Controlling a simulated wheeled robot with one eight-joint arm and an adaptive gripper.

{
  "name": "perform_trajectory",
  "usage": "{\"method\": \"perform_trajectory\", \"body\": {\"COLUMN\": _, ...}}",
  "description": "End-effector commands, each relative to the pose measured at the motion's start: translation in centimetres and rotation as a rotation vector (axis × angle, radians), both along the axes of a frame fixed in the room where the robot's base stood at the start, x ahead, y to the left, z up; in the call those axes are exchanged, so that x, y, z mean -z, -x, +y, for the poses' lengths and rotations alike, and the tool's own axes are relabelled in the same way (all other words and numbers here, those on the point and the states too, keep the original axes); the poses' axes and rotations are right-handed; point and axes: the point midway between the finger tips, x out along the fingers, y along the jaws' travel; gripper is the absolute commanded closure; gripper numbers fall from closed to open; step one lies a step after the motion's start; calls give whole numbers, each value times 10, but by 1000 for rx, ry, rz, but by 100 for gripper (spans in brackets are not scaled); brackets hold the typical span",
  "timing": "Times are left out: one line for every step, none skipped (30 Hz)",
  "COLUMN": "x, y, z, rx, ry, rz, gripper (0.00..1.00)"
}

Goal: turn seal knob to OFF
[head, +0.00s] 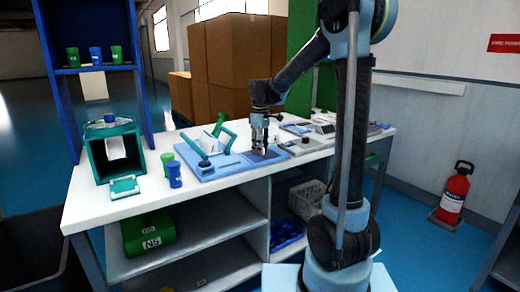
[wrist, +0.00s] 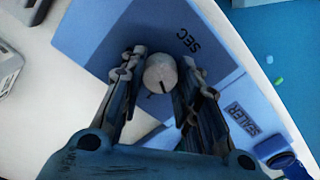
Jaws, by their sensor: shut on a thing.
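The seal knob (wrist: 160,74) is a pale round knob with a dark pointer mark, seen in the wrist view on a blue panel (wrist: 100,30) with the letters SEC beside it. My gripper (wrist: 158,80) has one finger on each side of the knob and is shut on it. In the head view my gripper (head: 261,150) points down onto the right part of the blue sealer base (head: 225,170). The knob is hidden there behind the fingers. A SEALER label (wrist: 242,117) shows in the wrist view. I cannot read any OFF mark.
Blue (head: 174,175) and green (head: 167,160) containers stand left of the sealer. A teal box (head: 100,160) with an opening stands farther left. Grey devices (head: 300,145) lie to the right on the white bench (head: 85,205). A blue shelf (head: 58,100) rises behind.

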Motion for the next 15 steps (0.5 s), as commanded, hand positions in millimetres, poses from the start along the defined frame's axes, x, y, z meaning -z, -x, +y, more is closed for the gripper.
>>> {"method": "perform_trajectory", "body": {"x": 0, "y": 0, "z": -1, "rx": -33, "ry": 2, "rz": 0, "gripper": 94}}
{"method": "perform_trajectory", "body": {"x": 0, "y": 0, "z": -1, "rx": -55, "ry": 2, "rz": 0, "gripper": 94}}
{"method": "perform_trajectory", "body": {"x": 0, "y": 0, "z": -1, "rx": -81, "ry": 3, "rz": -1, "gripper": 94}}
{"method": "perform_trajectory", "body": {"x": 0, "y": 0, "z": -1, "rx": -100, "ry": 3, "rz": -1, "gripper": 94}}
{"method": "perform_trajectory", "body": {"x": 0, "y": 0, "z": -1, "rx": -119, "ry": 3, "rz": -1, "gripper": 94}}
{"method": "perform_trajectory", "body": {"x": 0, "y": 0, "z": -2, "rx": -140, "ry": 2, "rz": -1, "gripper": 94}}
{"method": "perform_trajectory", "body": {"x": 0, "y": 0, "z": -2, "rx": -156, "ry": 2, "rz": -1, "gripper": 94}}
{"method": "perform_trajectory", "body": {"x": 0, "y": 0, "z": -2, "rx": -170, "ry": 2, "rz": -1, "gripper": 94}}
{"method": "perform_trajectory", "body": {"x": 0, "y": 0, "z": -2, "rx": -187, "ry": 2, "rz": -1, "gripper": 94}}
{"method": "perform_trajectory", "body": {"x": 0, "y": 0, "z": -2, "rx": -199, "ry": 2, "rz": -1, "gripper": 94}}
{"method": "perform_trajectory", "body": {"x": 0, "y": 0, "z": -2, "rx": -210, "ry": 2, "rz": -1, "gripper": 94}}
{"method": "perform_trajectory", "body": {"x": 0, "y": 0, "z": -2, "rx": -221, "ry": 3, "rz": -1, "gripper": 94}}
{"method": "perform_trajectory", "body": {"x": 0, "y": 0, "z": -2, "rx": -230, "ry": 3, "rz": -1, "gripper": 94}}
{"method": "perform_trajectory", "body": {"x": 0, "y": 0, "z": -2, "rx": -238, "ry": 3, "rz": -1, "gripper": 94}}
{"method": "perform_trajectory", "body": {"x": 0, "y": -1, "z": -2, "rx": -245, "ry": 3, "rz": -1, "gripper": 94}}
